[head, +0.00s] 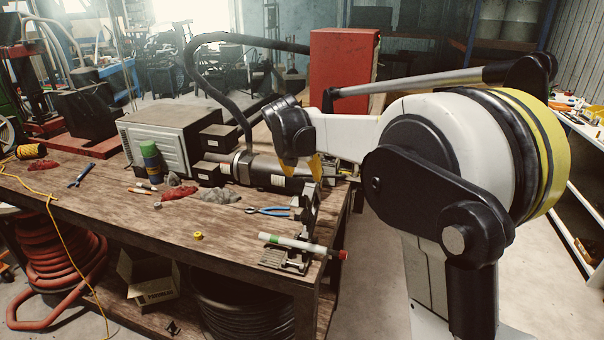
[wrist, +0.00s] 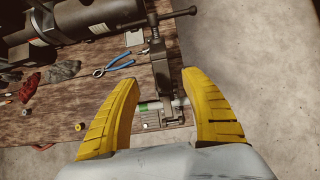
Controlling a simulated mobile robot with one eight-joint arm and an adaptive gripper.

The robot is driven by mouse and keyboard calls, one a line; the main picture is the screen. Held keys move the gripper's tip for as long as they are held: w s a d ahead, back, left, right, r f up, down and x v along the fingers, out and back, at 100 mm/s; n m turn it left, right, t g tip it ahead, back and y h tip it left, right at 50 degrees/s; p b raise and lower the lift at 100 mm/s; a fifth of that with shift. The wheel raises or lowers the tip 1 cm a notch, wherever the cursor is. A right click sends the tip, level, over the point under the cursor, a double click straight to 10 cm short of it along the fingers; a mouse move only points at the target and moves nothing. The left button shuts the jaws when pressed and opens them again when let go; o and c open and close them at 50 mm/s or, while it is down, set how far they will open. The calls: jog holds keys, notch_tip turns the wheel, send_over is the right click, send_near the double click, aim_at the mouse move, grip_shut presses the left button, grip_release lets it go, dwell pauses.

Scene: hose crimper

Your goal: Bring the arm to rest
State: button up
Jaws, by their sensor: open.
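My gripper (wrist: 160,110) is open, its two yellow fingers apart with nothing between their tips. In the head view my gripper (head: 315,165) hangs above the right end of the wooden workbench (head: 120,215), its yellow fingers partly hidden by my arm. Below it, a vise-like clamp (head: 305,215) stands at the bench's right edge; the clamp also shows in the wrist view (wrist: 157,55). A white and green marker-like rod with a red end (head: 300,245) lies across the clamp's base.
A dark hose crimper cylinder (head: 270,172), a grey box-shaped machine (head: 170,135) and a red cabinet (head: 343,70) stand behind. The floor right of the bench is clear.

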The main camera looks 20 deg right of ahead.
jog(key=shift+s, duration=0.1)
jog(key=s+a+m+y+b, duration=0.1)
jog(key=s+m+b, duration=0.3)
jog(key=s+m, duration=0.65)
jog(key=s+a+f+m+y+b, duration=0.1)
jog(key=s+f+m, duration=0.3)
jog(key=s, duration=0.5)
jog(key=s+a+f+m+t+y+b, duration=0.1)
jog(key=s+a+f+m+b, duration=0.1)
jog(key=s+f+m, duration=0.3)
jog(key=s+a+f+m+b, duration=0.1)
jog(key=s+f+m, duration=0.3)
jog(key=s+m, duration=0.5)
jog(key=s+b, duration=0.1)
jog(key=s, duration=0.2)
jog(key=shift+s+a+f+t+y, duration=0.25)
jog(key=shift+s+f+t+y, duration=0.05)
jog(key=shift+f+t+y, duration=0.1)
jog(key=shift+r, duration=0.1)
